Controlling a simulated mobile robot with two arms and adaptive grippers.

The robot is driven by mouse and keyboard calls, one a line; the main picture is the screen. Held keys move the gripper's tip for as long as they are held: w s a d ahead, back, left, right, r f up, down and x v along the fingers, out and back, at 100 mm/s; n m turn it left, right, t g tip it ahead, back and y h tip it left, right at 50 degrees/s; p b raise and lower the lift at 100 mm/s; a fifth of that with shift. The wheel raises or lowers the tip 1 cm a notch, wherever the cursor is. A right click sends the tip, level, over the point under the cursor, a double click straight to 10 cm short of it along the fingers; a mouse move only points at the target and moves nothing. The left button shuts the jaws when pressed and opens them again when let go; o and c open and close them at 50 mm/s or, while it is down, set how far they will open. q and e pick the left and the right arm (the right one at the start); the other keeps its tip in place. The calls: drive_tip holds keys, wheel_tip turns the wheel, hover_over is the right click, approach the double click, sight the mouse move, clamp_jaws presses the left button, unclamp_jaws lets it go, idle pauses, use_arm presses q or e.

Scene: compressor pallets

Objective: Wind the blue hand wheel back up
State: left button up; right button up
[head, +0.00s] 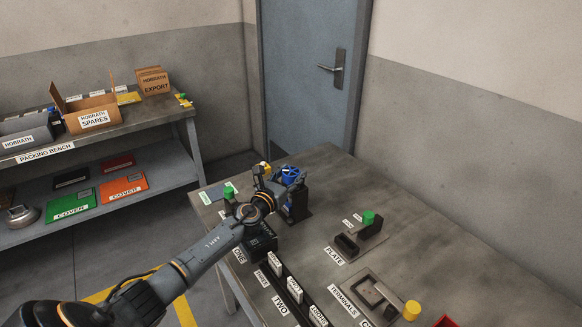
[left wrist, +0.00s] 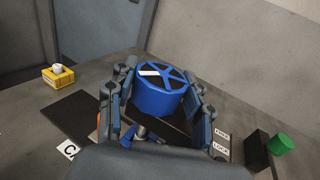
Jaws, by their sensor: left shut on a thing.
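The blue hand wheel (head: 290,175) is spoked, with a white mark on one spoke. It sits on a dark stand (head: 300,200) at the far end of the table. In the left wrist view the wheel (left wrist: 160,91) fills the space between the two fingers of my left gripper (left wrist: 162,98). The gripper is shut on the wheel's rim from both sides. Below the wheel a blue and grey shaft part (left wrist: 138,132) shows; the rest of the stand is mostly hidden by the gripper. My right gripper is in neither view.
A yellow box (left wrist: 58,77) with a white item stands near the wheel. A green knob (head: 369,217) stands by the PLATE label, and a yellow cylinder (head: 411,310) nearer. A labelled rack (head: 290,285) lies along the table. The packing bench (head: 60,150) is at left.

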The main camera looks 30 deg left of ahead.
use_arm(q)
drive_tip(key=y+p, duration=0.1)
drive_tip(key=n+y+p, duration=0.2)
drive_tip(key=shift+d+r+g+y, duration=0.1)
drive_tip(key=shift+r+g+y, duration=0.2)
drive_tip(key=shift+y, duration=0.1)
drive_tip(key=shift+f+n+g+y+p, duration=0.15)
drive_tip(key=shift+n+g+y+p, duration=0.2)
drive_tip(key=shift+n+y, duration=0.55)
drive_tip(key=shift+f+n+g+y, duration=0.1)
drive_tip(key=shift+n+g+y, duration=0.65)
drive_tip(key=shift+y, duration=0.45)
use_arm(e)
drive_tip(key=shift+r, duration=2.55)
use_arm(q)
drive_tip(key=shift+n+y, duration=0.25)
drive_tip(key=shift+y, duration=0.05)
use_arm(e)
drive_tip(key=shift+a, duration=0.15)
use_arm(q)
drive_tip(key=o, duration=1.2)
